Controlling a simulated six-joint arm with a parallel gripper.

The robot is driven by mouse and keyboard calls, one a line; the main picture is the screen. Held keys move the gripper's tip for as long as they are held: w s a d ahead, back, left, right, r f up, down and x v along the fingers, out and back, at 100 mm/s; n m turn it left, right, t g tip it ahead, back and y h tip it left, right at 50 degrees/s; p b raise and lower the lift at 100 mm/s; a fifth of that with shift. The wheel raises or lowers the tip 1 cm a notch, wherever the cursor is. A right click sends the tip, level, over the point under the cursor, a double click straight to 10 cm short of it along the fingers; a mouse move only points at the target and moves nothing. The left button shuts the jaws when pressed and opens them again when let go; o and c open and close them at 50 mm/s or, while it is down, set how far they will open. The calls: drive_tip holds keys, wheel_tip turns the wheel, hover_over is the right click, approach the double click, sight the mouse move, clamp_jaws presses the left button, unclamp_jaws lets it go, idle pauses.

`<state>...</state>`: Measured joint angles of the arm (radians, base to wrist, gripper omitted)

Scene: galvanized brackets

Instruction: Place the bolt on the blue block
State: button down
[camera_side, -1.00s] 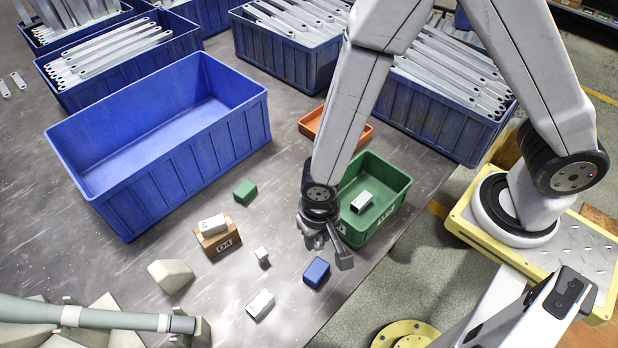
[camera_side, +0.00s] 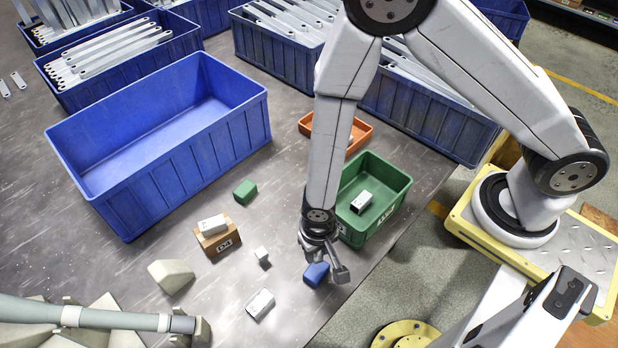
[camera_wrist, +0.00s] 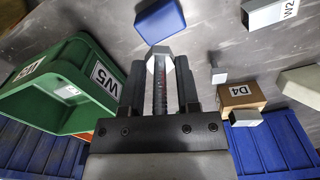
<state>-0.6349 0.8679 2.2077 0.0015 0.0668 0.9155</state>
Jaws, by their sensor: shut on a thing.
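My gripper (camera_side: 327,262) is low at the blue block (camera_side: 316,275) in the side view and partly covers it. In the wrist view my gripper (camera_wrist: 160,70) is shut on a bolt (camera_wrist: 160,92) with a pale hex head and a dark threaded shank. The bolt's head points towards the blue block (camera_wrist: 160,20), which lies just beyond it in the picture. I cannot tell whether the bolt touches the block. The bolt cannot be made out in the side view.
A green bin (camera_side: 397,200) with a white block inside stands close behind my gripper. A cardboard box (camera_side: 222,240) bearing a white block, a white block (camera_side: 260,304), a small cube (camera_side: 262,255) and a green block (camera_side: 245,191) lie left. Bare table lies between them.

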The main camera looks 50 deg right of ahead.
sight(316, 269)
drive_tip(key=shift+f, duration=1)
drive_tip(key=shift+f, duration=1.75)
drive_tip(key=shift+f, duration=0.1)
drive_tip(key=shift+c, duration=1.6)
unclamp_jaws()
drive_tip(key=shift+r, duration=6.1)
